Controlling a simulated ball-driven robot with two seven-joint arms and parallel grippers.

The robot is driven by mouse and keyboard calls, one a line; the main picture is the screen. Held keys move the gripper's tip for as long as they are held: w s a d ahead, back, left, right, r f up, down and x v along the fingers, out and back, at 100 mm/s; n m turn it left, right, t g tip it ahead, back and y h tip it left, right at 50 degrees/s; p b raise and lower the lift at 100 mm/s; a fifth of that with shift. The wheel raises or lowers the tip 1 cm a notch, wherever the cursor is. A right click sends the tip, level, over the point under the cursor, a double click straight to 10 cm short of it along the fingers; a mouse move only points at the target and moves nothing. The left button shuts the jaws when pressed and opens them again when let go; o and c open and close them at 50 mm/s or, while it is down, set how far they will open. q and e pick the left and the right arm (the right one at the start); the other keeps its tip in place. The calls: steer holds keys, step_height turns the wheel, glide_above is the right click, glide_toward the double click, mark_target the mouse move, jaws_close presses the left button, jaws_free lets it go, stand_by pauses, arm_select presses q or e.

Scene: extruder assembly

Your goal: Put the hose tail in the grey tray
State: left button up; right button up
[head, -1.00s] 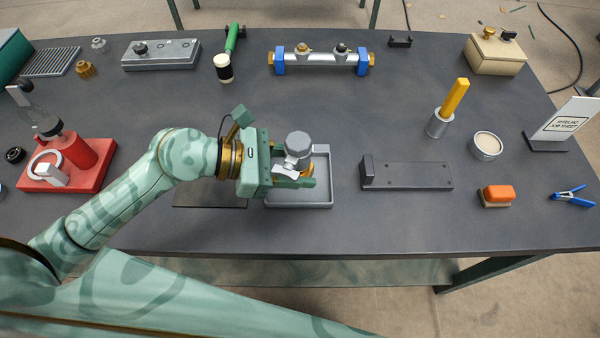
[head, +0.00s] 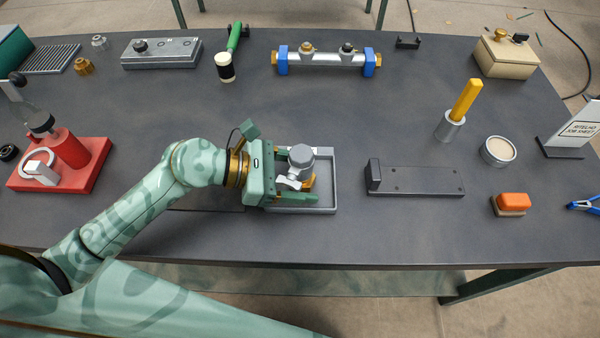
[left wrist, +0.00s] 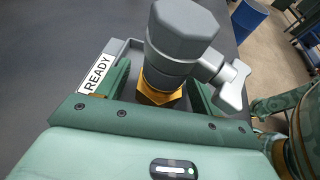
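The tray's READY label (left wrist: 97,74) shows there too. The nut's contact with the tray floor is hidden. My right gripper is out of view.
A dark bracket plate (head: 420,181) lies right of the tray. A red stand (head: 75,165) is at the left. A manifold with blue ends (head: 325,60) and a mallet (head: 226,66) are at the back. The middle of the table is clear.

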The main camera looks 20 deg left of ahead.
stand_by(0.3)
arm_select(q)
steer(key=shift+r, duration=0.15)
steer(key=p+v, duration=0.1)
steer(key=v, duration=1)
steer(key=shift+s+a+r+p, duration=0.1)
steer(key=shift+s+a+p, duration=0.05)
steer(key=shift+a+p, duration=0.2)
steer(key=shift+a, duration=0.15)
steer(key=shift+s, duration=0.1)
